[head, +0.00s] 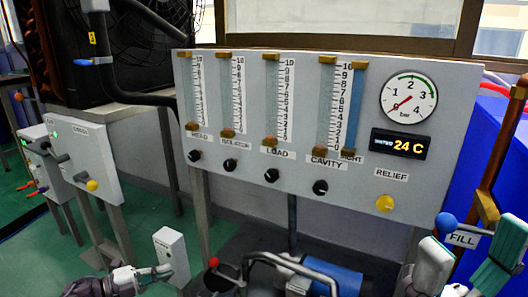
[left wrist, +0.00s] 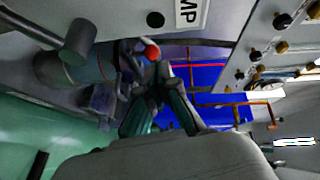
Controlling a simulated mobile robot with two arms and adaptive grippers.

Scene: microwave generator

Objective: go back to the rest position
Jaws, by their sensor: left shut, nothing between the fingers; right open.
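My left gripper (head: 163,271) is low at the left of the head view, its dark fingers closed together with nothing between them. In that view its tips are close to a small white box (head: 172,250); I cannot tell whether they touch. In the left wrist view the left gripper (left wrist: 161,78) shows its fingers meeting at the tips. My right gripper (head: 474,243) is at the lower right of the head view, its two fingers spread apart. The FILL label (head: 462,240) and a blue ball knob (head: 446,222) show near and between the right fingers.
A grey panel (head: 340,215) with several column gauges, a round dial (head: 409,97) and black knobs stands ahead. A red ball lever (head: 214,263) and a blue cylinder (head: 335,278) are below it. White control boxes (head: 85,160) stand at left. Blue tank (head: 490,150) at right.

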